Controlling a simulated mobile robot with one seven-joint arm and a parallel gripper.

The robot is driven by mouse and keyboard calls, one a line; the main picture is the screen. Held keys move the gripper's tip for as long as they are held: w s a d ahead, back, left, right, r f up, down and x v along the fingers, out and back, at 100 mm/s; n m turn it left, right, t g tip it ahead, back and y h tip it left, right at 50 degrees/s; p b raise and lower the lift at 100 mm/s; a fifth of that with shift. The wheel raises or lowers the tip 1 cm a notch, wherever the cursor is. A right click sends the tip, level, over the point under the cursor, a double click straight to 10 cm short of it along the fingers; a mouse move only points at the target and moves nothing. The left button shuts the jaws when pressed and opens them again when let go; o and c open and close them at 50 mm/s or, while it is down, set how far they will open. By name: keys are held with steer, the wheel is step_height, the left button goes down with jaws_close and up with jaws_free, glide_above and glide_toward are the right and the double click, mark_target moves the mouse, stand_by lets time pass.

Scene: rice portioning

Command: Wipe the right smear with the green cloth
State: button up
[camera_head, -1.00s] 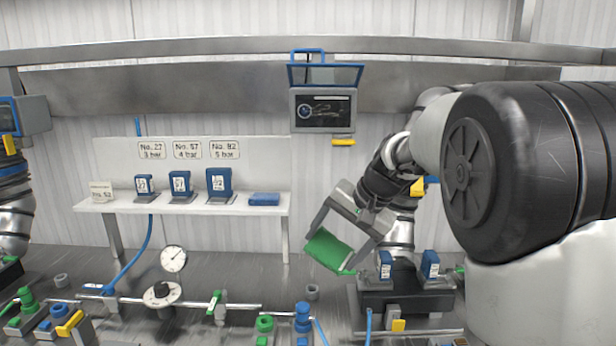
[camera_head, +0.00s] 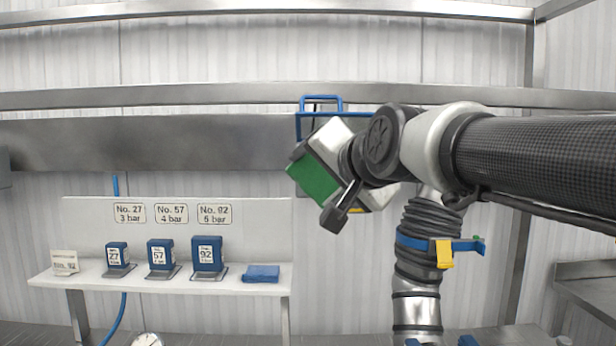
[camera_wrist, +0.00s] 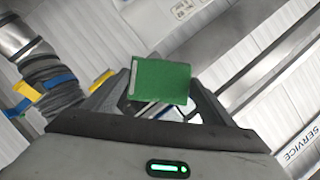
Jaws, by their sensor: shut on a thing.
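The green cloth (camera_head: 315,182) looks like a flat green pad in the head view, with a pale strip along one edge in the wrist view (camera_wrist: 165,82). My gripper (camera_head: 322,194) is shut on it and holds it up in the air, tilted, above and in front of the shelf's right end. In the wrist view my gripper (camera_wrist: 160,88) has one finger on each side of the cloth. No smear can be made out in either current view.
A white shelf (camera_head: 215,285) at the left holds several blue numbered blocks and a folded blue cloth (camera_head: 262,273). A blue-framed panel (camera_head: 320,103) is mostly hidden behind my arm. A ribbed column with a blue strap (camera_head: 418,243) stands below my arm. Open wall lies at the right.

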steer(key=shift+w, duration=2.7)
steer(key=shift+w+b, duration=0.35)
steer(key=shift+w, duration=0.05)
steer(key=shift+d+b, duration=2.75)
steer(key=shift+d, duration=1.55)
steer(key=shift+s+a+r+p, duration=0.15)
steer(key=shift+a+p, duration=0.55)
steer(key=shift+a, duration=1.45)
steer(key=shift+a+r+p, duration=0.1)
steer(key=shift+a+p, duration=0.55)
steer(key=shift+a, duration=1.5)
